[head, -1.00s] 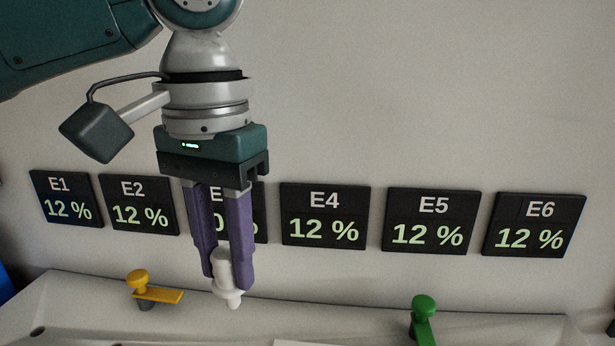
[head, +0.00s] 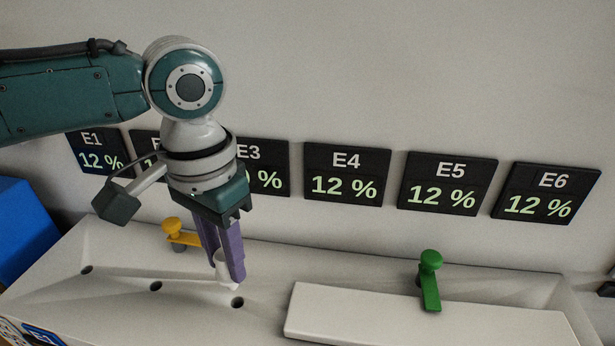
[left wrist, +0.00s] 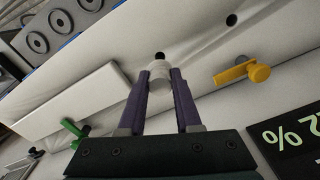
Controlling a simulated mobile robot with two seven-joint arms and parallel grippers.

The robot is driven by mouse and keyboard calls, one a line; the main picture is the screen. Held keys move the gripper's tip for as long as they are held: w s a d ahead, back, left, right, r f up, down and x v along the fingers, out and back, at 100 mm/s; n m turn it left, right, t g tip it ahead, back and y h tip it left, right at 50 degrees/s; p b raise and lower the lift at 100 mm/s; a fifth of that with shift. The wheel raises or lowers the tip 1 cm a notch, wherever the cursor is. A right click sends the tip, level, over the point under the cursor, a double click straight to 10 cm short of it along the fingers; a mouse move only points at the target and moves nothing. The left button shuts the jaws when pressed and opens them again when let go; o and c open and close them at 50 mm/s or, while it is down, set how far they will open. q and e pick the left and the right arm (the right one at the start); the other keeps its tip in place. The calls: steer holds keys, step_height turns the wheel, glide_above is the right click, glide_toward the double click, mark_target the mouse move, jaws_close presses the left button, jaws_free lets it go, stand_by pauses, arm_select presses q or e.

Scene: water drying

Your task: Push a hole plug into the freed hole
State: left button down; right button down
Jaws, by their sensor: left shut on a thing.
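My left gripper (head: 229,276) has purple fingers and is shut on a white hole plug (head: 221,265). The plug's narrow end points down, just above and behind the rightmost visible hole (head: 237,302) in the white sink basin (head: 190,262). In the left wrist view the plug (left wrist: 158,70) sits between the fingertips, and the dark hole (left wrist: 159,56) shows just beyond it. Two more open holes lie to the left in the head view, the middle hole (head: 155,286) and the far left hole (head: 87,269). My right gripper is not in view.
A yellow tap (head: 173,229) stands close left of my gripper. A green tap (head: 431,275) overhangs a white board (head: 400,318) on the right. Percent displays, such as E4 (head: 345,174), hang on the wall behind. A blue box (head: 22,230) stands far left.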

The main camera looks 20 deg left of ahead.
mark_target(233, 288)
arm_select(q)
steer(key=shift+f+b, duration=0.8)
steer(key=shift+f, duration=0.5)
steer(key=shift+r+p, duration=0.25)
steer(key=shift+p, duration=0.3)
steer(key=shift+f, duration=0.1)
steer(key=shift+p, duration=0.95)
steer(key=shift+f+b, duration=1.35)
steer(key=shift+f, duration=0.65)
steer(key=c, duration=0.5)
jaws_free()
steer(key=shift+r, duration=0.1)
step_height(233, 288, up, 10)
steer(key=shift+f+p, duration=0.1)
steer(key=shift+p, duration=0.25)
